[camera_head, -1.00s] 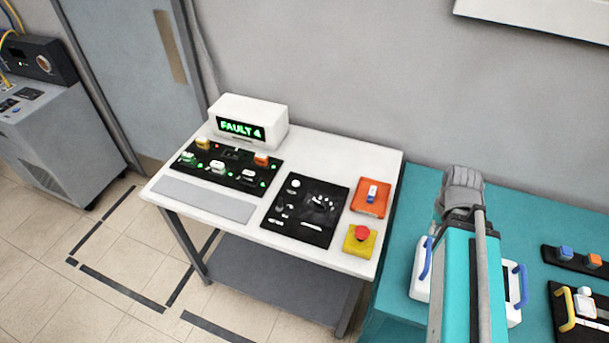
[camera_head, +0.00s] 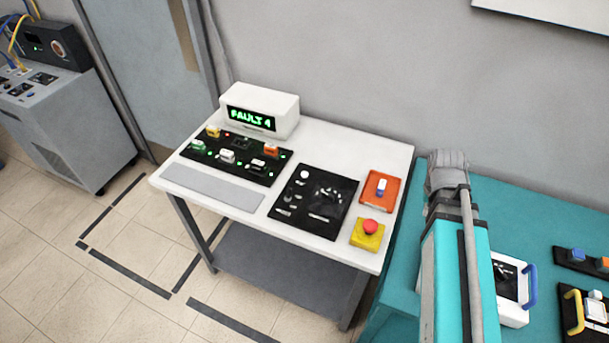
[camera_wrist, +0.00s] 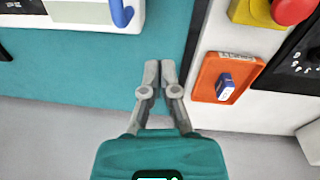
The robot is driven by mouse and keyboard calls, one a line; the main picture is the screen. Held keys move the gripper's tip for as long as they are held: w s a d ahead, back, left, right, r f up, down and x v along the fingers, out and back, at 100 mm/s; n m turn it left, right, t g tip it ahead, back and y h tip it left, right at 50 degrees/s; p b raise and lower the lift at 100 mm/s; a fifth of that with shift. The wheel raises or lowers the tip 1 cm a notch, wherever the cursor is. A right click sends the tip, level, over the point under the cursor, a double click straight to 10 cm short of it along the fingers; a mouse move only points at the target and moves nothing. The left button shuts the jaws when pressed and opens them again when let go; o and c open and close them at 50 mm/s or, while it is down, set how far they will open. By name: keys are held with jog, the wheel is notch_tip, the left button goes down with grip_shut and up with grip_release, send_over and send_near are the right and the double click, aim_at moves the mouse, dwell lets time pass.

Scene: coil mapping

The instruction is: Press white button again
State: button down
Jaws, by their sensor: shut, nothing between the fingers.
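A white block-shaped button (camera_head: 227,157) sits on the black button panel (camera_head: 243,144) at the left of the white table, among yellow, green, orange and black ones. A round white knob or button (camera_head: 304,174) is on a second black panel (camera_head: 288,213). The white display box (camera_head: 287,113) behind reads "FAULT 4". My gripper (camera_wrist: 152,66) is shut and empty in the wrist view, over the teal table beside the white table's edge. It is well right of both panels. In the head view my arm hides the fingers.
An orange tray (camera_wrist: 209,92) with a blue-and-white piece (camera_wrist: 225,86) lies near the white table's edge. A red mushroom button (camera_head: 370,227) on a yellow box (camera_head: 367,242) is beside it. The teal table (camera_head: 570,221) carries a white device with a blue handle (camera_head: 530,286).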

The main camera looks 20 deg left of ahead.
jog(key=w+a+f+n+t+h+b, duration=0.1)
jog(key=w+a+f+h+b, duration=0.1)
jog(key=w+a, duration=0.55)
jog(key=n+t+b, duration=0.3)
jog(key=t+b, duration=0.2)
jog(key=t, duration=0.2)
send_over(304, 175)
jog(key=shift+h, duration=0.3)
notch_tip(304, 175, down, 9)
jog(key=b, duration=0.9)
jog(key=shift+r, duration=0.1)
jog(key=shift+f, duration=0.2)
jog(key=shift+f+b, duration=0.25)
jog(key=shift+b, duration=0.15)
